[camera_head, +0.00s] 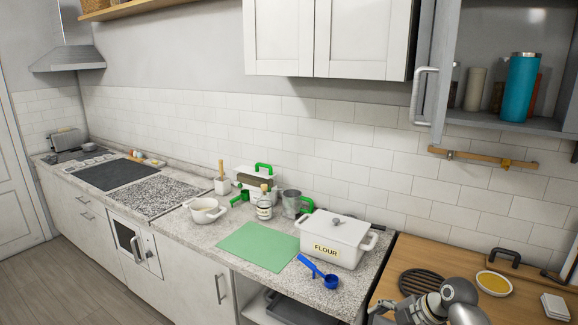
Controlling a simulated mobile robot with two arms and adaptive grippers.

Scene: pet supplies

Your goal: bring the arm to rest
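A grey and silver arm of mine, which I take to be the right one, shows at the bottom right edge, in front of the wooden counter (408,258). Its gripper (384,312) points left near the front of the counter. It is small and partly cut off by the frame, so I cannot tell whether its fingers are open or shut. No held object can be made out. My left gripper is not in view.
A white flour box (345,240), blue scoop (329,281), green mat (258,247) and white bowl (205,210) stand on the stone counter. A dark round trivet (421,282) and yellow dish (493,283) lie near my arm. An open cabinet (500,60) hangs above.

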